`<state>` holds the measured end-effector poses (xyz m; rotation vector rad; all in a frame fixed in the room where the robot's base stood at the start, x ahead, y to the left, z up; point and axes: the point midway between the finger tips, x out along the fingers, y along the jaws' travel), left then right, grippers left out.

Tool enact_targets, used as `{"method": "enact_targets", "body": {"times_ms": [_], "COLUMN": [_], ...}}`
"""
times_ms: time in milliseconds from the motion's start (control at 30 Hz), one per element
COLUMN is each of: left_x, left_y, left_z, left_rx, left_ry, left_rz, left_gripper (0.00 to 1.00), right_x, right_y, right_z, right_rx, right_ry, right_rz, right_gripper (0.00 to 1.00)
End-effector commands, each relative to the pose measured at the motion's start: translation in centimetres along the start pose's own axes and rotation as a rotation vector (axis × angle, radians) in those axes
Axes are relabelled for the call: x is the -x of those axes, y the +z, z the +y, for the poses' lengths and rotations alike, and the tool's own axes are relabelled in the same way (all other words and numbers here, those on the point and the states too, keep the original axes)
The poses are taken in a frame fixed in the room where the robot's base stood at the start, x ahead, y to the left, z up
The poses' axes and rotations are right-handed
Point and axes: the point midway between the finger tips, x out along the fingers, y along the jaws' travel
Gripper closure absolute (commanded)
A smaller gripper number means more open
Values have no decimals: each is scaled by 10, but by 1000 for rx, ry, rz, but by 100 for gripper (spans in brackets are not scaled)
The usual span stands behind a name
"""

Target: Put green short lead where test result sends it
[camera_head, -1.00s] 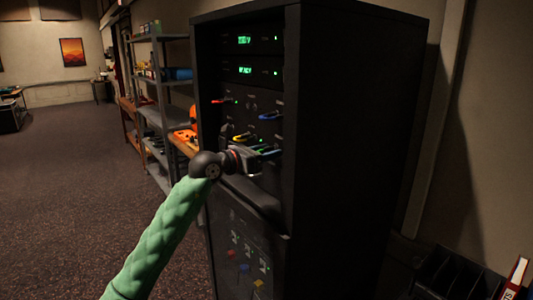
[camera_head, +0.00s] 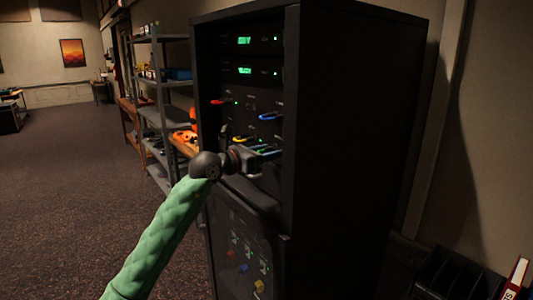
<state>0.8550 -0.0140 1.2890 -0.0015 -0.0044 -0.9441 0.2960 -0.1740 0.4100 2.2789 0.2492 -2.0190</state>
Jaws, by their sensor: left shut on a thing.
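My left gripper (camera_head: 246,157) is in front of the black equipment rack (camera_head: 350,130), at the patch panel in its open front. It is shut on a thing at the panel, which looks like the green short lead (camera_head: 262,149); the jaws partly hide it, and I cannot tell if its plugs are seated. A yellow lead (camera_head: 240,139) is just above the gripper. A blue lead (camera_head: 271,116) and a red lead (camera_head: 217,102) are higher on the panel. Two units with lit green displays (camera_head: 245,71) are at the top; their text is too small to read. My right gripper is not in view.
The lower rack panel (camera_head: 240,255) carries small red, blue and yellow parts. A grey shelf (camera_head: 165,100) with goods and an orange object (camera_head: 186,136) stand behind the rack at left. A black organiser (camera_head: 455,275) and red binder (camera_head: 516,275) are at lower right. The carpet at left is clear.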

Motion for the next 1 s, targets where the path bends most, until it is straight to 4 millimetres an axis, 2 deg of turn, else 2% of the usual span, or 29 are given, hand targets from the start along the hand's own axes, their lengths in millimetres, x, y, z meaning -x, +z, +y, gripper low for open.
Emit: {"method": "enact_targets", "body": {"times_ms": [800,833,933,1000], "left_x": [-12,-12,-12,-12], "left_y": [0,0,0,0], "left_z": [0,0,0,0], "left_rx": [0,0,0,0], "left_ry": [0,0,0,0], "left_rz": [0,0,0,0], "left_gripper": [95,50,30,28], "right_x": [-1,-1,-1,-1], "right_y": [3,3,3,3], "right_z": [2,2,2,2], "right_rx": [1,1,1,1], "right_ry": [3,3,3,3], "right_rz": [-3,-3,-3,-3], "right_gripper": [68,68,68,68]}}
